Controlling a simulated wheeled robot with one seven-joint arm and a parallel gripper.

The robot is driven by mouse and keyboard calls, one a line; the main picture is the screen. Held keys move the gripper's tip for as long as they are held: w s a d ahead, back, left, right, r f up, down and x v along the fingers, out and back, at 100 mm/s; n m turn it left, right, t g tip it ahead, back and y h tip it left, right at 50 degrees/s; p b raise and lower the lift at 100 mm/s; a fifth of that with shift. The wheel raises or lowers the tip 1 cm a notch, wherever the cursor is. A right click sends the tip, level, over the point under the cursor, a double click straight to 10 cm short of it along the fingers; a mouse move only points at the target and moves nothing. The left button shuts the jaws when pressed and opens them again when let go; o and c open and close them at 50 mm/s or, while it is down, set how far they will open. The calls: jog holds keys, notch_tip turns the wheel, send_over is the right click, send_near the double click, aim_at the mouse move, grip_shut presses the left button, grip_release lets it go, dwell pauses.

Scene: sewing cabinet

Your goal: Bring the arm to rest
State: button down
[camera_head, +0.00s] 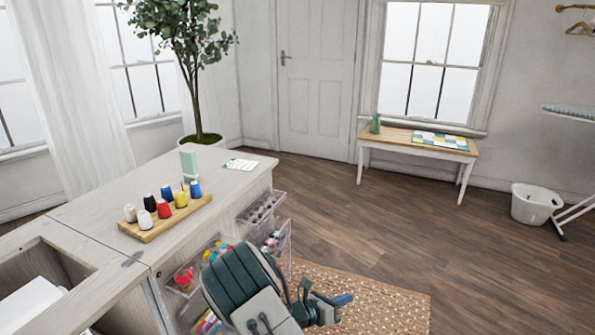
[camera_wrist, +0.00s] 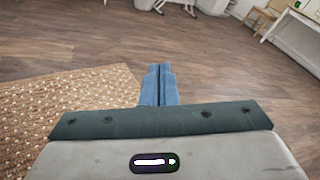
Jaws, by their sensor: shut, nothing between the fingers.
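My gripper (camera_wrist: 160,85) shows in the wrist view with its two blue fingers side by side, shut and empty, above the wooden floor beside the woven rug. In the head view my gripper (camera_head: 343,299) points to the right, low in the picture, in front of the sewing cabinet (camera_head: 225,182) and over the rug. My arm is folded at the bottom middle and hides part of the cabinet's drawers.
Open clear drawers (camera_head: 262,207) with supplies jut from the cabinet close to my arm. A thread rack (camera_head: 150,236) with several spools stands on top. The woven rug (camera_head: 385,305) lies below. A side table (camera_head: 415,146) and a white basket (camera_head: 535,205) stand farther off, with clear floor between.

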jog(key=s+d+r+m+g+y+p, duration=0.35)
jog(key=s+r+m, duration=0.4)
jog(key=r, duration=0.35)
jog(key=s+d+r+m+g+y+p, duration=0.25)
jog(key=s+r+m+g+p, duration=0.3)
jog(key=r+m, duration=0.4)
jog(key=s+a+r+m+t+y+p, duration=0.2)
jog(key=s+r+m, duration=0.4)
jog(key=r, duration=0.5)
jog(key=s+a+r+m+t+y+p, duration=0.1)
jog(key=s+a+r+m+y+p, duration=0.1)
jog(key=s+r+m+y+p, duration=0.3)
jog(key=shift+s+r+m+t+y+p, duration=0.35)
jog(key=shift+s+r+p, duration=0.9)
jog(key=shift+s+r, duration=1.3)
jog(key=shift+w+r, duration=0.5)
